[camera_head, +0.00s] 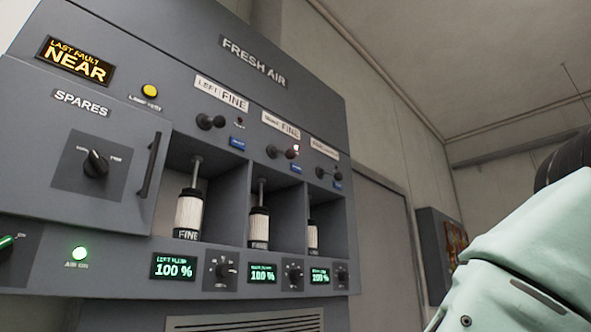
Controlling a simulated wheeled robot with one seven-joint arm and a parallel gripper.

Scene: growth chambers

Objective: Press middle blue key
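Three small blue keys sit on the grey FRESH AIR panel, one above each open bay. Nothing touches the middle key. My pale green arm fills the lower right of the head view, well apart from the panel. My gripper is outside the view.
Three bays below the keys hold white cylinders, the middle one (259,225) marked FINE. Displays (263,273) reading 100 % and dials run beneath. The SPARES door (75,160) with its dark handle (149,165) is at the left. A wall box (445,250) stands at the right.

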